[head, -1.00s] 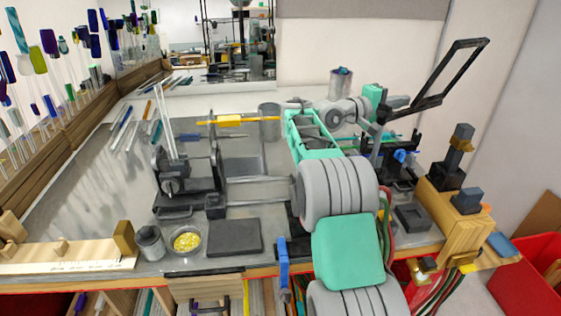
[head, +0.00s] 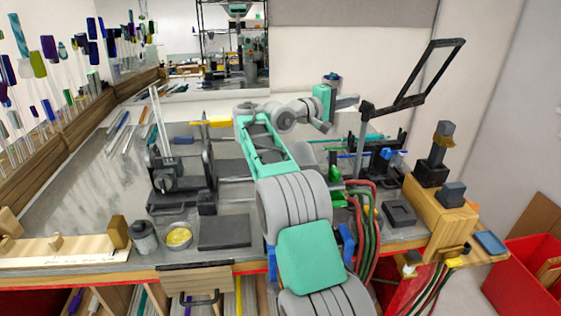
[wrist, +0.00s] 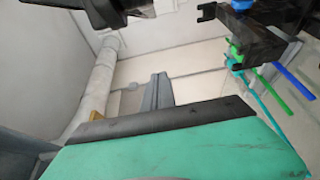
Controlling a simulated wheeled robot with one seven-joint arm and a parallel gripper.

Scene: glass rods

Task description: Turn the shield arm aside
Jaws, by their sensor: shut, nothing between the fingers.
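The frame leans up to the right. My gripper (head: 349,101) is shut and empty, just left of the post top; I cannot tell whether it touches. In the wrist view, the shut grey fingers (wrist: 158,92) point into open space past the green gripper body. A dark part at that view's top left may belong to the shield; I cannot be sure.
A black rack (wrist: 245,35) with blue, green and teal rods is at right in the wrist view. A wooden block with black fittings (head: 437,205) stands at the bench's right edge. Hoses (head: 368,230) hang beside my arm. The lathe-like black fixture (head: 180,170) is left.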

